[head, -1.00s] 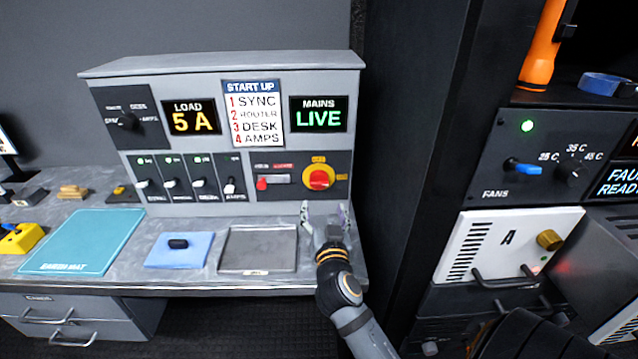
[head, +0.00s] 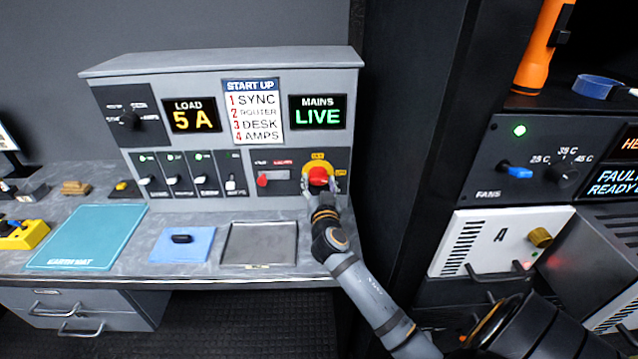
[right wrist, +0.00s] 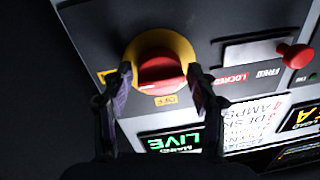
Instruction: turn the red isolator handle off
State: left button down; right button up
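The red isolator handle (head: 318,176) sits on a yellow disc at the right of the grey console. In the right wrist view the handle (right wrist: 161,70) lies roughly level, with a yellow OFF label below it and another yellow label to its left. My right gripper (head: 322,191) is at the handle. In the right wrist view its fingers (right wrist: 160,78) stand on either side of the handle, open, with small gaps seeming to remain. The mains display (head: 318,114) reads LIVE. My left gripper is not in view.
A red slide knob (head: 262,179) sits left of the handle, at the FREED end of its slot. Breaker switches (head: 190,175) stand further left. A grey tray (head: 259,245), blue pad (head: 165,250) and teal mat (head: 75,237) lie on the counter. A dark rack (head: 480,130) stands at right.

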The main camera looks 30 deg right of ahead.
jog(key=c, duration=0.7)
jog(key=shift+n, duration=0.3)
jog(key=n+p, duration=0.1)
jog(key=n, duration=0.4)
jog(key=shift+r, duration=0.2)
jog(key=n+p, duration=0.3)
jog(key=n, duration=0.3)
jog(key=shift+d+r+n+g, duration=0.1)
jog(key=shift+r+n+g, duration=0.05)
jog(key=shift+n+g, duration=0.2)
jog(key=n+p, duration=0.1)
jog(key=n, duration=0.1)
jog(key=n+p, duration=0.1)
jog(key=n, duration=0.2)
jog(key=shift+g+h, duration=0.25)
jog(key=shift+h, duration=0.15)
jog(key=shift+r, duration=0.1)
jog(key=o, duration=1.1)
